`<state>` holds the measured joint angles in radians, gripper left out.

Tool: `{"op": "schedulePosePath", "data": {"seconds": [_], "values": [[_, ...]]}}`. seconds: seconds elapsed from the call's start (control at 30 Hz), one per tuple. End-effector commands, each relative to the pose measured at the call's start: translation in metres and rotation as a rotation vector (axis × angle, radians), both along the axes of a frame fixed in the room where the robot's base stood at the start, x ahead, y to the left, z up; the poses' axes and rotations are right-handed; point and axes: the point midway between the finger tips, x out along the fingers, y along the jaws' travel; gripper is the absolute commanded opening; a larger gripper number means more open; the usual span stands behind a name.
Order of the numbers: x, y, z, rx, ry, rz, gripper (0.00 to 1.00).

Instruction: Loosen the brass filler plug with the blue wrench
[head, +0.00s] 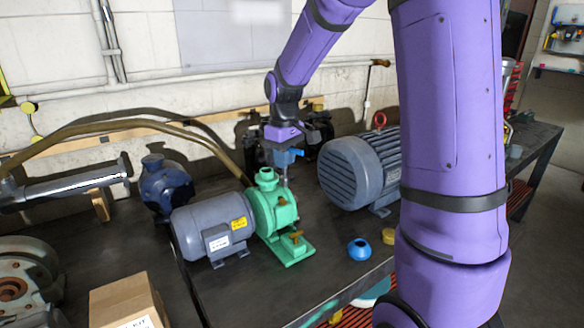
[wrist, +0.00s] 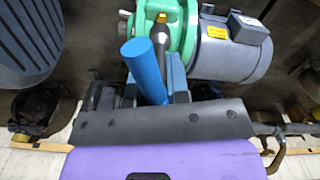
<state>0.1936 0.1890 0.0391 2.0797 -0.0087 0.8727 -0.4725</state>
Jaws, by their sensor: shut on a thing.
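My gripper (head: 285,152) is shut on the blue wrench, above the right side of the green pump (head: 267,211). The blue wrench (wrist: 146,68) has a blue handle between my fingers (wrist: 156,82) and a steel shank (head: 284,178) that points down at the pump. In the wrist view the shank reaches the green casing (wrist: 178,42), where a small brass piece (wrist: 162,17) shows near its end. I cannot tell whether the wrench sits on that piece or whether it is the filler plug. A brass fitting (head: 296,237) sits low on the pump's front.
A grey motor (head: 208,222) is joined to the pump's left. A larger ribbed motor (head: 360,168) stands to the right. A blue ring-shaped part (head: 359,250) and a brass-coloured part (head: 388,236) lie near the bench's front edge. A brown hose (head: 130,125) runs behind the motor.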

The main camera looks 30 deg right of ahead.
Motion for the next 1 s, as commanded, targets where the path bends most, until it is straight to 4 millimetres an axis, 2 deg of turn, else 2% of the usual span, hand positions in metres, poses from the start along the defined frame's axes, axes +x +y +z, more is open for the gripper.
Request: {"op": "schedulePosePath", "data": {"seconds": [0.13, 0.27, 0.77, 1.0], "values": [[-0.001, 0.003, 0.005, 0.0, 0.0, 0.042, 0.0], [-0.001, 0.004, 0.002, 0.0, 0.001, -0.017, 0.0], [-0.001, 0.004, -0.017, 0.0, 0.001, -0.577, 0.0], [-0.001, 0.004, -0.02, 0.0, 0.0, -0.859, 0.0]]}}
